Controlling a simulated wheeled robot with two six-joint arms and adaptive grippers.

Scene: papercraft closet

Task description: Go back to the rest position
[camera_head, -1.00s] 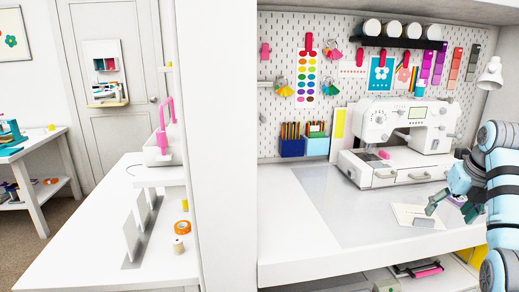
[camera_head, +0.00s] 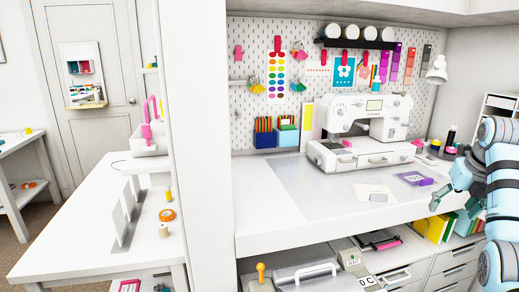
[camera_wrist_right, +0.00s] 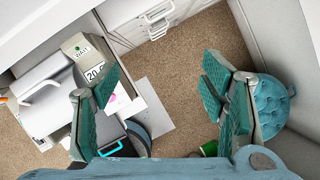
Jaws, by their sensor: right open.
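My right gripper (camera_head: 443,200) shows at the right of the head view, beyond the front edge of the white worktop (camera_head: 290,222). In the right wrist view my right gripper (camera_wrist_right: 160,98) has its teal fingers spread wide, with nothing between them. It hangs over the brown carpet (camera_wrist_right: 190,75). My left gripper is in neither view. A pale card (camera_head: 374,193) lies flat on the worktop, and a purple item (camera_head: 414,179) lies to its right. Both are apart from the gripper.
A white sewing machine (camera_head: 362,135) stands at the back of the worktop.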

